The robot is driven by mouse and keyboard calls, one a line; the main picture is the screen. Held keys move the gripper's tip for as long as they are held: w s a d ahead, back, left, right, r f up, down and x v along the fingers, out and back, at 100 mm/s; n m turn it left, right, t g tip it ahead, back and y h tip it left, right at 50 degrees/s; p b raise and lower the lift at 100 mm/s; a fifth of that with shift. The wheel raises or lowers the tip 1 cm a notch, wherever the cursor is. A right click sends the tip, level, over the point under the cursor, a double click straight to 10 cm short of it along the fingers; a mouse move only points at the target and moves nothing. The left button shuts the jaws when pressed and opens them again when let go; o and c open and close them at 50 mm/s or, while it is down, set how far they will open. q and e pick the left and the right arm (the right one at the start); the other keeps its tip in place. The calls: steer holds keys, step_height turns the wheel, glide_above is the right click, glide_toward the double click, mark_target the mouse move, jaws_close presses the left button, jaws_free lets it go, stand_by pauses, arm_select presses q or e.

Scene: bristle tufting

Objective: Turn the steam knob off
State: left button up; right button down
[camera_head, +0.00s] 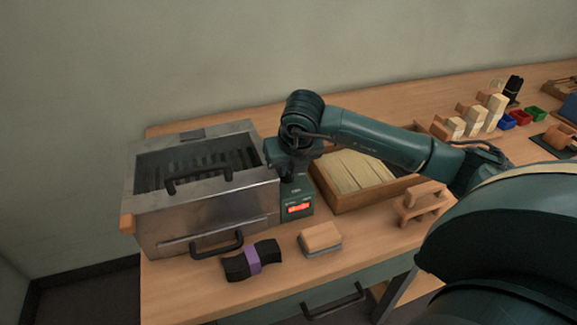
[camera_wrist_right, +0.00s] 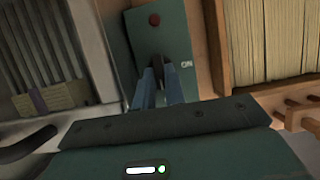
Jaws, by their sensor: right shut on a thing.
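The steam box (camera_head: 205,215) is a metal box with a dark glass lid at the left of the bench. Its green control panel (camera_head: 296,193) with a lit red display stands at its right side. My right gripper (camera_wrist_right: 158,78) reaches down onto the panel top and is shut on the steam knob, a small dark part (camera_wrist_right: 155,62) mostly hidden between the fingers. An "ON" label (camera_wrist_right: 187,64) lies right of the fingers and a dull red round spot (camera_wrist_right: 154,19) beyond them. The knob's pointing direction cannot be told. My left gripper is not in view.
A wooden tray of pale slats (camera_head: 365,170) stands right of the panel. A wood-backed brush (camera_head: 320,237) and a black bundle with a purple band (camera_head: 252,260) lie in front. Wooden blocks and coloured bins (camera_head: 520,118) stand at the far right.

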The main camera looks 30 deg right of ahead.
steer(key=c, duration=1.5)
jaws_free()
steer(key=shift+o, duration=0.2)
steer(key=v, duration=1.3)
